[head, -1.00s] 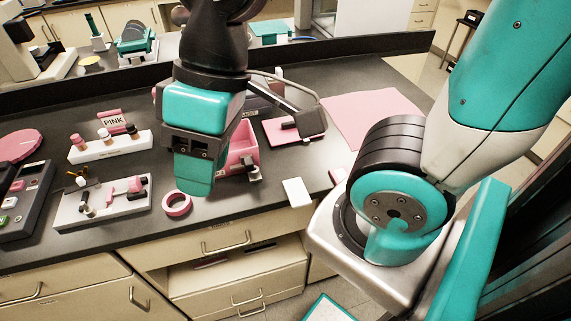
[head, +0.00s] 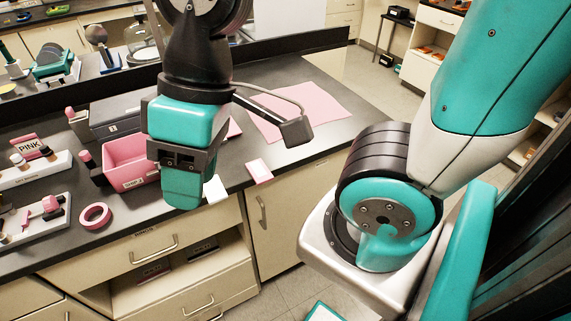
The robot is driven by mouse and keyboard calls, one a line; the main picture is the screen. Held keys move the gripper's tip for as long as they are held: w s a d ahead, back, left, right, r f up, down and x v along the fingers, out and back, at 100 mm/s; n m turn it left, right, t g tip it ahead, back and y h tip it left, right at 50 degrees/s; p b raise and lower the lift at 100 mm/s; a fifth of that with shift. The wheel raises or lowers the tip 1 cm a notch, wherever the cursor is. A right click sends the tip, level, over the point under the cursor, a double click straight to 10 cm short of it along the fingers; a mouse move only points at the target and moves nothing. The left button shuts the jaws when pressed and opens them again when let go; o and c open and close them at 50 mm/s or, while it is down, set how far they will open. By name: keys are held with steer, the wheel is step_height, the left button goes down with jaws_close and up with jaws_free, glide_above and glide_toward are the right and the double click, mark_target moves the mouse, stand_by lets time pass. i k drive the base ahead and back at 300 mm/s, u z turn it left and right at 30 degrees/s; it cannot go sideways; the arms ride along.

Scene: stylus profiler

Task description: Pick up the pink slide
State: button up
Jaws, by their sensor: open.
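The gripper is open, though the near teal finger hides the other one. A white slide (head: 215,190) lies at the counter edge just right of the fingertips, partly hidden behind my gripper.
A pink bin (head: 122,162) stands left of my gripper, with a pink tape ring (head: 95,215) in front of it. A pink sheet (head: 300,108) lies farther back. White racks with small bottles stand at far left. The counter right of the pink slide is clear.

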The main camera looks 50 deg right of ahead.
mark_target(258, 170)
steer(key=z, duration=0.35)
steer(key=i, duration=0.35)
steer(key=z, duration=1.5)
steer(key=k, duration=1.05)
steer(key=u, duration=1.5)
steer(key=i, duration=0.5)
steer(key=u, duration=0.05)
